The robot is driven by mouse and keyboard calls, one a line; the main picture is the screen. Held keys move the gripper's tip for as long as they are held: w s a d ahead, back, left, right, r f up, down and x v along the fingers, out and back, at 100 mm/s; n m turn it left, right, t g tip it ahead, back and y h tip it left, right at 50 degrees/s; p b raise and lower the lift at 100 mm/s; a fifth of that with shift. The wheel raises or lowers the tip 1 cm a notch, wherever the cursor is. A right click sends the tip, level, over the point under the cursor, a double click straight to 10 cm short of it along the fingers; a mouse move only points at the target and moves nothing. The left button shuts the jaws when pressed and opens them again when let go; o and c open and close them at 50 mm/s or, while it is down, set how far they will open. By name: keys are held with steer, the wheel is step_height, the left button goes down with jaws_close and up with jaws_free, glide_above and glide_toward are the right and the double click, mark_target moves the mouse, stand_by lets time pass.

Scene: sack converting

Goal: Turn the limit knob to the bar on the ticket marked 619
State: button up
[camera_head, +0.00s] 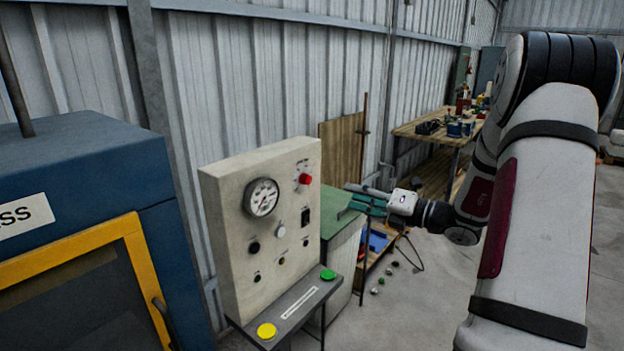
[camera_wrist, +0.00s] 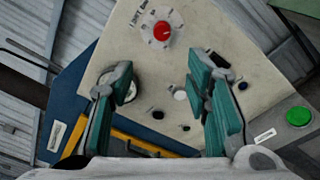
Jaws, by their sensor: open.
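The control panel (camera_head: 228,195) is a cream box with a gauge (camera_head: 262,197) at upper left. A red knob (camera_head: 305,179) sits at its upper right. In the wrist view this red knob (camera_wrist: 161,31) has a ring of marks around it and a partly readable label beside it that looks like "LIMIT". My gripper (camera_head: 352,199) is open and empty, apart from the panel and to its right. In the wrist view the red knob lies beyond the open fingers (camera_wrist: 163,84). A white strip (camera_head: 299,303) lies on the panel's ledge; its print is too small to read, and I cannot make out 619.
A yellow button (camera_head: 266,330) and a green button (camera_head: 328,274) sit on the ledge. A pale knob (camera_head: 280,231) and dark controls are lower on the panel. A blue machine (camera_head: 85,165) stands left. A green-topped cabinet (camera_head: 338,212) and workbench (camera_head: 430,133) stand behind.

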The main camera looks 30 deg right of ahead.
mark_target(309, 181)
steer(key=x, duration=0.4)
steer(key=p+x, duration=0.1)
steer(key=x, duration=0.8)
steer(key=shift+w+d+f, duration=0.1)
steer(key=shift+w+d, duration=0.1)
steer(key=shift+w, duration=0.2)
jaws_close()
